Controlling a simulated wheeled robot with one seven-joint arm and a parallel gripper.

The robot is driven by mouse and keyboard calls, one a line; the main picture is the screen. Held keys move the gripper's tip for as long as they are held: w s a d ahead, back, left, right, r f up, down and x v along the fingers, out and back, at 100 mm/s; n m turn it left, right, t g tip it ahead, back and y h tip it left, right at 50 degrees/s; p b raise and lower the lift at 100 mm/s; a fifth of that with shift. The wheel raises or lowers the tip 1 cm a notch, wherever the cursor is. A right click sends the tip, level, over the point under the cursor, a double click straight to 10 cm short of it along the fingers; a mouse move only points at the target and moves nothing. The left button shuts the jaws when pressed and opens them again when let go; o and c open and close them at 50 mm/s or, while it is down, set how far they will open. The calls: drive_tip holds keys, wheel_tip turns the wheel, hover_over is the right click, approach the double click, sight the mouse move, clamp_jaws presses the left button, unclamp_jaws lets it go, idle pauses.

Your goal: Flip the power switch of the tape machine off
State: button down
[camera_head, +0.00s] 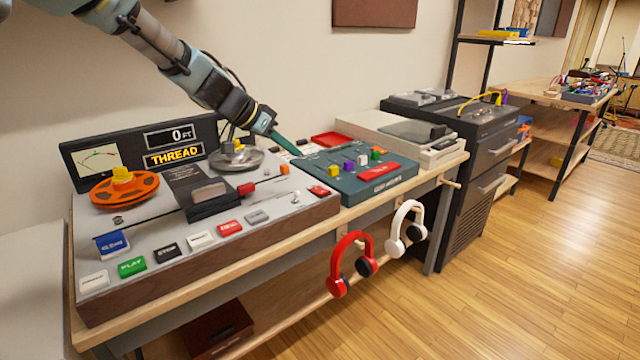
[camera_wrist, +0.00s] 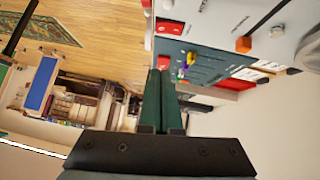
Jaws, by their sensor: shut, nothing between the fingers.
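The tape machine (camera_head: 215,240) sits on the near end of the wooden bench, with an orange reel (camera_head: 124,190) at left and a metal reel (camera_head: 236,158) at right. Its display reads "0 FT" and "THREAD". A small red switch (camera_head: 319,191) lies at the right front corner of its top; it also seems to show in the wrist view (camera_wrist: 168,27). Its label and position are too small to read. My gripper (camera_head: 297,153) is shut and empty, above the back right of the machine, near the teal mixer. The shut fingers (camera_wrist: 161,74) also show in the wrist view, apart from the switch.
A teal mixer (camera_head: 352,186) with coloured knobs stands right of the tape machine, then a turntable (camera_head: 395,135). Red headphones (camera_head: 338,280) and white headphones (camera_head: 394,245) hang from the bench front. The wooden floor (camera_head: 530,265) is clear at right.

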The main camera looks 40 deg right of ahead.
drive_tip(key=p, duration=0.3)
hover_over(326, 190)
drive_tip(key=w+a, duration=0.1)
drive_tip(key=a, duration=0.2)
wheel_tip(326, 190, down, 6)
drive_tip(key=shift+f, duration=0.25)
drive_tip(key=f, duration=0.3)
drive_tip(key=shift+s+d+f+p, duration=0.1)
drive_tip(key=shift+d+f+p, duration=0.1)
drive_tip(key=shift+f+p, duration=0.1)
drive_tip(key=shift+s+f, duration=0.1)
drive_tip(key=shift+f, duration=0.35)
drive_tip(key=shift+f, duration=0.1)
